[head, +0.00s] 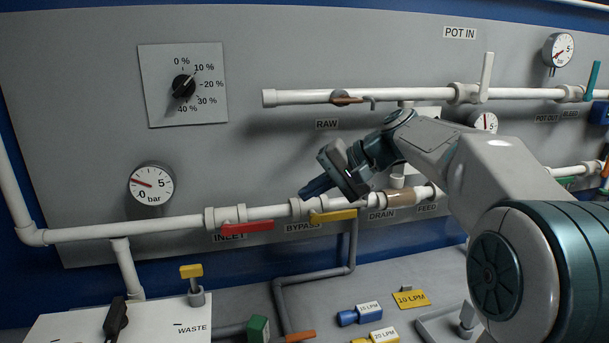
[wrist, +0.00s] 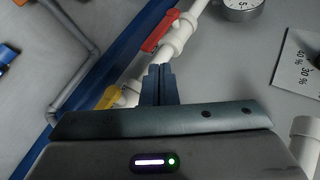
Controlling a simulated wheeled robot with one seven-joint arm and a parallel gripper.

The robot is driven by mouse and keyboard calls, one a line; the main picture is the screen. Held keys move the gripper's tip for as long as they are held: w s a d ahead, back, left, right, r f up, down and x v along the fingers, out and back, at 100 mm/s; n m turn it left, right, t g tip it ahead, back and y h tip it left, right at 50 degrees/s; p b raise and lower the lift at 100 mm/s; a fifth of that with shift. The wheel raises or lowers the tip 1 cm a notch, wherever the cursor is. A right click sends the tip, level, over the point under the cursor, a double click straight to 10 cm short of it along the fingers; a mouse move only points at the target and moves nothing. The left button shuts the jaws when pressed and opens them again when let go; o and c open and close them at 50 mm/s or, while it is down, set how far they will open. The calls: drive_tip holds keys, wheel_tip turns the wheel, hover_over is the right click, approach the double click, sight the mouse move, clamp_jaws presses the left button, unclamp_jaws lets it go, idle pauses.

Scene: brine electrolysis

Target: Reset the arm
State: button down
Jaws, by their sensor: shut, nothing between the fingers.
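My gripper (head: 312,190) is shut and empty. In the head view it hangs in front of the panel, near the lower white pipe and above the yellow BYPASS handle (head: 333,216). My arm reaches in from the right with the wrist bent over. In the wrist view the closed fingers (wrist: 160,84) point up the picture toward the pipe, between the yellow handle (wrist: 108,97) and the red INLET handle (wrist: 161,31). I cannot tell whether the fingertips touch the pipe.
The red INLET handle (head: 247,227) and a pressure gauge (head: 151,185) are at left. A percent dial (head: 184,86) is above. The upper pipe (head: 300,97) carries the RAW handle (head: 350,100). My arm hides part of the panel.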

drive_tip(key=s+d+f+h+p, duration=0.1)
drive_tip(key=s+d+f+h, duration=0.2)
drive_tip(key=s+d+f, duration=0.2)
drive_tip(key=s+d+f+n+h+p, duration=0.1)
drive_tip(key=s+d+f+h, duration=0.3)
drive_tip(key=s, duration=0.8)
drive_tip(key=s+d+f+h+p, duration=0.3)
drive_tip(key=s+d+f, duration=0.2)
drive_tip(key=s, duration=0.4)
drive_tip(key=shift+d+f+n, duration=0.3)
drive_tip(key=shift+d+f, duration=0.05)
drive_tip(key=shift+d, duration=0.55)
